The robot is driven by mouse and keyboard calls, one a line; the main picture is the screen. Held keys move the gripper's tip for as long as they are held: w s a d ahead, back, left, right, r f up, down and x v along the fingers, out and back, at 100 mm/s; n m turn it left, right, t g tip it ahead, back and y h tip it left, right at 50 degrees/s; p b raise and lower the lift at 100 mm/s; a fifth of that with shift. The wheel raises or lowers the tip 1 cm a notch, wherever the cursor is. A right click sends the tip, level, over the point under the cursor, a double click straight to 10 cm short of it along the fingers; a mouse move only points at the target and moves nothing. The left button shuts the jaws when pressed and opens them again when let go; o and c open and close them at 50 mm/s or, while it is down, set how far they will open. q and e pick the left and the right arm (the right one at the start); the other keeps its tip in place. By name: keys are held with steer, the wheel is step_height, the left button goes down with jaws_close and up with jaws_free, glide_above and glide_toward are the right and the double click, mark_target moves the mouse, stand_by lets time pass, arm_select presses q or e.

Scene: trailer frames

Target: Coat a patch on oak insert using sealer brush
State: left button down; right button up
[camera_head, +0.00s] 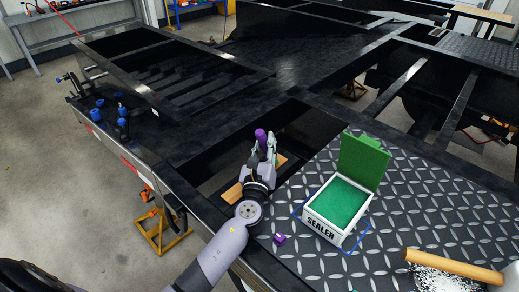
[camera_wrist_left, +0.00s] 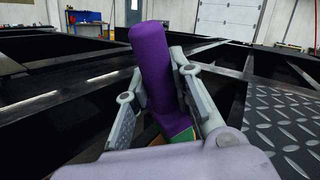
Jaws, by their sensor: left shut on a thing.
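My left gripper (camera_head: 263,153) is shut on the purple handle of the sealer brush (camera_head: 260,136). In the left wrist view the brush (camera_wrist_left: 152,60) stands nearly upright between the two fingers, with a green part at its lower end. The gripper is above the oak insert (camera_head: 232,193), a light wood strip inside the dark frame opening. The gripper and arm hide the middle of the insert; whether the brush touches it cannot be told. The white sealer box (camera_head: 325,230), filled with green and with its green lid (camera_head: 362,160) open, stands to the right. My right gripper is not in view.
The box sits within a blue outline on a diamond-plate deck (camera_head: 440,215). A tan roll (camera_head: 452,267) lies at the lower right beside white granules. Dark frame rails surround the opening.

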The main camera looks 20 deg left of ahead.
arm_select(q)
steer(key=shift+w+d+f, duration=0.25)
steer(key=shift+w, duration=0.05)
steer(key=shift+w+d+r+b, duration=0.15)
steer(key=shift+w+d+b, duration=0.15)
steer(key=shift+w, duration=0.25)
steer(key=shift+w+d+r+b, duration=0.1)
steer(key=shift+w+d+b, duration=0.2)
steer(key=shift+w, duration=0.25)
steer(key=shift+w+d+r+p, duration=0.1)
steer(key=shift+w+r+p, duration=0.1)
steer(key=shift+r+p, duration=0.25)
step_height(320, 180, up, 7)
steer(key=w+p, duration=0.1)
steer(key=p, duration=0.7)
steer(key=shift+w+r, duration=0.15)
steer(key=shift+r, duration=0.05)
